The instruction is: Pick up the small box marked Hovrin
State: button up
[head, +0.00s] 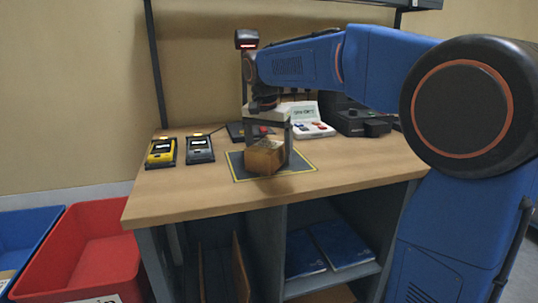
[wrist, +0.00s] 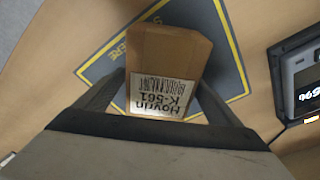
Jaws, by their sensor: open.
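The small box (wrist: 172,58) is brown cardboard. Its white label with a barcode reads Hovrin K-561 in the wrist view. It also shows in the head view (head: 262,158), standing on the dark mat with a yellow border (head: 303,167) on the table. My gripper (head: 269,140) is over the mat, pointing down at the box. In the wrist view my gripper's fingers (wrist: 158,95) are apart, one on each side of the box's labelled end. I cannot tell whether either finger touches the box.
On the wooden table (head: 190,200), a yellow device (head: 160,152) and a grey device (head: 199,149) lie at the left. A white keypad unit (head: 312,129) and a black machine (head: 355,118) stand at the back right. A red bin (head: 98,251) and a blue bin (head: 22,235) are at lower left.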

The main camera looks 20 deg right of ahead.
jog(key=c, duration=1.3)
